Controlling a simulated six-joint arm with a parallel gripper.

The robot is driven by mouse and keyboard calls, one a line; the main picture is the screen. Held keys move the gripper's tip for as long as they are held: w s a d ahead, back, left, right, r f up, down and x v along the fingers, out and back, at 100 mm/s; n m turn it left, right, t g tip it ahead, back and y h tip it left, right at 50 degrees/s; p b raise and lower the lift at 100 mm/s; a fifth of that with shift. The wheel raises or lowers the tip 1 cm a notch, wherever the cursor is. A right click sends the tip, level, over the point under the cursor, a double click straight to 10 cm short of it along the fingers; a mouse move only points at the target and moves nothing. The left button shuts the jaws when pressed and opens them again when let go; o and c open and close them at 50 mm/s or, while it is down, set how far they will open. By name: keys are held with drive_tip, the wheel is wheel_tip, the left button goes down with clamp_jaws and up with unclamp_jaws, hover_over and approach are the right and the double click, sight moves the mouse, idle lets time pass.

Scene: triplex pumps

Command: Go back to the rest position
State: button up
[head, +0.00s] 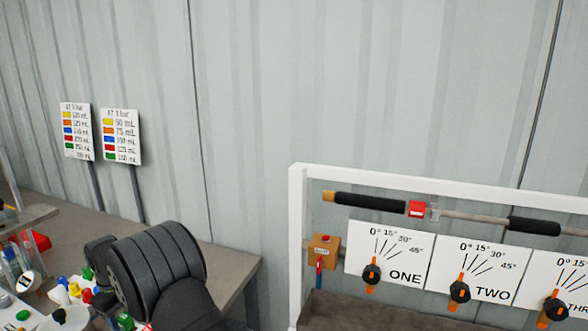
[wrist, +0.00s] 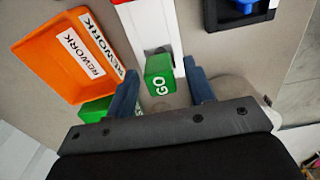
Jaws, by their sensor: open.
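My gripper (wrist: 163,82) shows in the wrist view with its two blue fingers spread apart. A green block marked GO (wrist: 160,74) shows in the gap between the fingertips, with clear space to each finger. I cannot tell how far beyond the tips it lies. Another green piece (wrist: 94,109) shows beside the left finger, partly hidden. In the head view the fingers are not visible; only dark rounded links of my arm show at the lower left, over the table.
An orange REWORK bin (wrist: 65,57) lies left of the fingers. A black tray (wrist: 285,20) with a blue item is at upper right. In the head view, a white frame (head: 297,215) with dial plates stands right; small coloured pieces (head: 75,290) crowd the table's left.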

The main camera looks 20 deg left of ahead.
wheel_tip(320, 180, down, 2)
drive_tip(key=shift+f, duration=0.1)
wheel_tip(320, 180, up, 6)
drive_tip(key=shift+f, duration=0.2)
drive_tip(key=w+d+r+m, duration=0.1)
drive_tip(key=w+d+r, duration=0.6)
drive_tip(key=w+d, duration=0.3)
drive_tip(key=w+d+r+m, duration=0.1)
drive_tip(key=w+d+r, duration=0.75)
drive_tip(key=d, duration=0.25)
drive_tip(key=w+d+r, duration=0.3)
drive_tip(key=d, duration=0.4)
drive_tip(key=w+d+r+m, duration=0.1)
drive_tip(key=w+d+r, duration=0.1)
drive_tip(key=d, duration=0.4)
drive_tip(key=w+d+r+m, duration=0.1)
drive_tip(key=w+d+r, duration=0.2)
drive_tip(key=d, duration=0.4)
drive_tip(key=shift+w+d+r, duration=0.3)
drive_tip(key=shift+d+r, duration=0.05)
drive_tip(key=shift+r, duration=0.3)
